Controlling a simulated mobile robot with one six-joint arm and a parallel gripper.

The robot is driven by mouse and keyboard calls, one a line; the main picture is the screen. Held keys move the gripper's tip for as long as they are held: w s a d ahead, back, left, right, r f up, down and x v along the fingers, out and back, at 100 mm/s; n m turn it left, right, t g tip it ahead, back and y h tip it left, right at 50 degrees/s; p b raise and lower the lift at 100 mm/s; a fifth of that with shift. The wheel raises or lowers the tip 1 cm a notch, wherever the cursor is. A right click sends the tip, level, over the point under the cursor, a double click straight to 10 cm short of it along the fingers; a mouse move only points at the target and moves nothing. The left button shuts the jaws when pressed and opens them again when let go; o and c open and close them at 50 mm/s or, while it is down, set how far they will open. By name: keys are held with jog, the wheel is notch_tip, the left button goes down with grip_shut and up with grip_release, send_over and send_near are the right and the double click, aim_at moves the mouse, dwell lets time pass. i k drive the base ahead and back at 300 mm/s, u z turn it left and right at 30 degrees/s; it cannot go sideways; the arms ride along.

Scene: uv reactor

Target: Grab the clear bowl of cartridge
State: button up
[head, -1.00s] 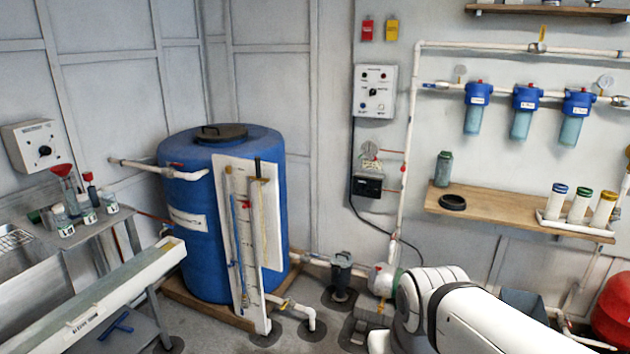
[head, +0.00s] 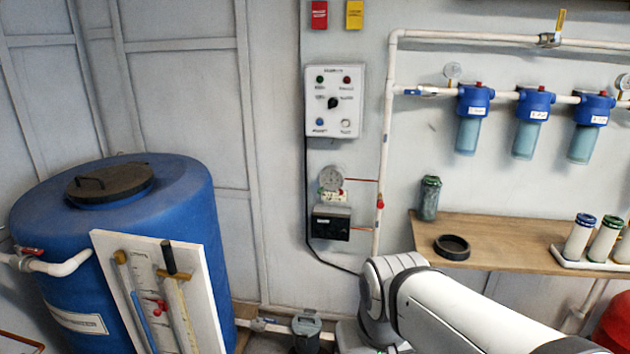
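A greenish, see-through cylindrical bowl (head: 428,199) with a dark top stands upright at the left end of a wooden wall shelf (head: 500,232). White cartridges with coloured ends, one blue (head: 578,238) and one green (head: 605,240), stand in a white tray on the right of the shelf. Several filter housings with blue heads (head: 474,99) and clear bluish bowls (head: 468,136) hang from the pipe above. My white arm rises from the bottom right, below the shelf. My gripper is out of view.
A black ring (head: 452,246) lies on the shelf beside the greenish bowl. A vertical white pipe (head: 384,150) and a control box (head: 334,101) are to its left. A blue tank (head: 180,215) stands at the left. Bare shelf lies between the ring and the tray.

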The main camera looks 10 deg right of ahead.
aim_at(427, 207)
jog(key=z, duration=0.5)
jog(key=i, duration=1.3)
jog(key=z, duration=0.5)
jog(key=k, duration=0.85)
jog(key=z, duration=0.15)
jog(key=i, duration=0.9)
jog(key=u, duration=0.1)
